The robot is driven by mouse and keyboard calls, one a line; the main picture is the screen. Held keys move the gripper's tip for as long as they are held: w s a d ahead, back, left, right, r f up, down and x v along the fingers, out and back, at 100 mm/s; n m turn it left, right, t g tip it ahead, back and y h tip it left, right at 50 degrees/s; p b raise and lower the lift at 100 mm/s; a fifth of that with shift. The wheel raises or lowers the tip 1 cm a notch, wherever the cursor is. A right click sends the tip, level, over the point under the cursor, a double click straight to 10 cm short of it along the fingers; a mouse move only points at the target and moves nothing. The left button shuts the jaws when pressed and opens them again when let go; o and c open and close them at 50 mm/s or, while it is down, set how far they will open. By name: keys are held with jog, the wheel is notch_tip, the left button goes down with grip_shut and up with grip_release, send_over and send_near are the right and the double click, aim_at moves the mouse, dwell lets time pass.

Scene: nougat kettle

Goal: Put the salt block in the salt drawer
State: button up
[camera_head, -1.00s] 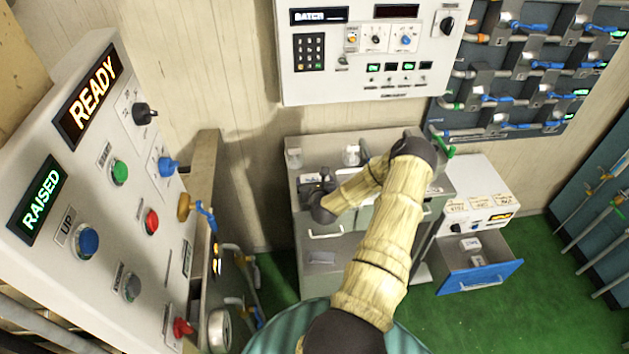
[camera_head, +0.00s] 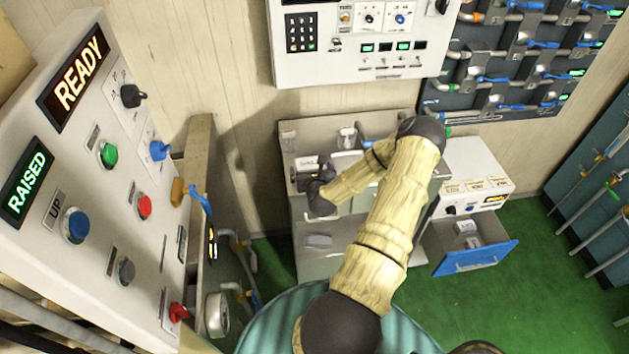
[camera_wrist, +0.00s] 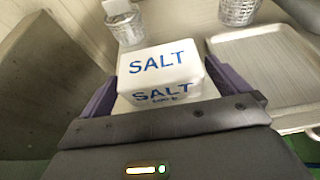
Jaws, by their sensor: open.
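The salt block (camera_wrist: 158,68) is white with blue "SALT" lettering. In the wrist view it sits between the purple-lined fingers of my gripper (camera_wrist: 160,84), which is open around it. Whether the fingers touch its sides is hard to tell. In the head view the block (camera_head: 307,164) is a small white shape on the counter's back left, beside my dark gripper (camera_head: 308,182). A pulled-out drawer (camera_head: 475,262) with a blue front is at the right, under a white cabinet. Pale blocks lie inside it. Its label is too small to read.
A metal tray (camera_wrist: 265,70) lies right of the block, with glass tumblers (camera_wrist: 124,24) behind. A control panel (camera_head: 80,190) stands close at left. Green floor (camera_head: 430,315) is open in front of the drawer.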

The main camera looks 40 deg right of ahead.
jog(key=b+v, duration=0.1)
jog(key=v, duration=0.6)
jog(key=shift+s+a, duration=0.2)
jog(key=shift+s, duration=0.05)
jog(key=shift+r, duration=0.15)
jog(key=w+a+r+n+g+y, duration=0.1)
jog(key=a+r+n+g+y, duration=0.15)
jog(key=a+n, duration=0.7)
jog(key=w+a+r+n+g+y, duration=0.1)
jog(key=a+n+y, duration=0.45)
jog(key=n, duration=0.75)
jog(key=s+a+r+n+g+h, duration=0.1)
jog(key=s+a+r+n+g, duration=0.4)
jog(key=s+a+r+n, duration=0.7)
notch_tip(320, 180, up, 2)
jog(key=a+n, duration=0.2)
jog(key=n, duration=0.5)
jog(key=shift+s+r+n, duration=0.2)
jog(key=shift+n, duration=0.15)
